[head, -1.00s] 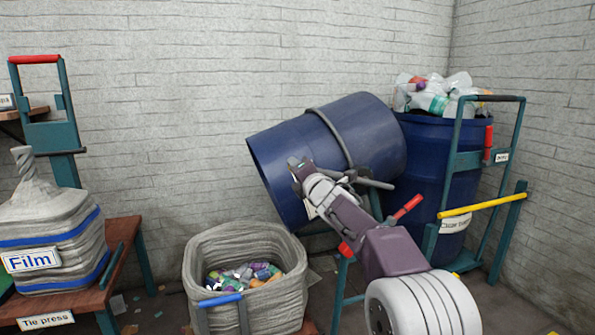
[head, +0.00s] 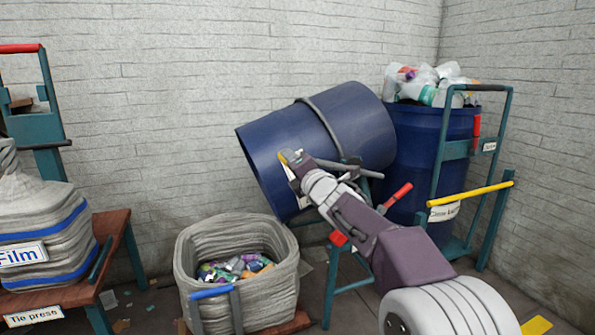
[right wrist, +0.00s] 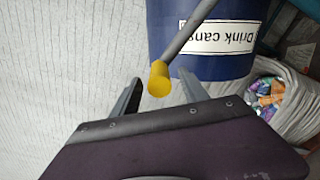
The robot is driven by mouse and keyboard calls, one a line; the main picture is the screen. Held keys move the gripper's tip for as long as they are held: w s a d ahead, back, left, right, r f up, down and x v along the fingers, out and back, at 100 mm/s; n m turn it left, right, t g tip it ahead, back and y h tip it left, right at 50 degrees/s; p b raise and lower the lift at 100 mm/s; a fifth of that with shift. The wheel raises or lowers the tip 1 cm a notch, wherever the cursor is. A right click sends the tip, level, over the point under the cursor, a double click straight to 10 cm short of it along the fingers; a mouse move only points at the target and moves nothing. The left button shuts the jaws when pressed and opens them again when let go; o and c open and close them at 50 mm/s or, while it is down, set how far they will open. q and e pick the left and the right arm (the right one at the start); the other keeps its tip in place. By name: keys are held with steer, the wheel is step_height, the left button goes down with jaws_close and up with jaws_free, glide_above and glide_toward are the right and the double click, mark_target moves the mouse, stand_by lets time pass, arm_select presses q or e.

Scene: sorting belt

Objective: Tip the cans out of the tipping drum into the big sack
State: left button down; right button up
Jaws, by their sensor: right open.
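The blue tipping drum (head: 345,120) lies tilted on its stand, its mouth facing down and left. Its "Drink cans" label (right wrist: 222,38) shows in the right wrist view. The big grey sack (head: 190,265) stands open below and left of the mouth, with crushed cans (head: 235,267) inside. The drum's inside is hidden. My right gripper (head: 288,162) is in front of the drum mouth. In the right wrist view it is open (right wrist: 158,85), with the yellow-ended grey bar (right wrist: 160,78) in line with the gap between its fingers; contact cannot be told. My left gripper is not in view.
An upright blue bin (head: 425,165) heaped with clear bottles stands behind right, beside a teal frame with a yellow bar (head: 470,200). A red lever (head: 397,197) sticks out near the drum stand. A "Film" bale (head: 45,225) rests on a wooden bench (head: 112,240) at left.

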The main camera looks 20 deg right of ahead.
steer(key=s, duration=0.3)
steer(key=shift+s, duration=0.4)
stand_by(1.6)
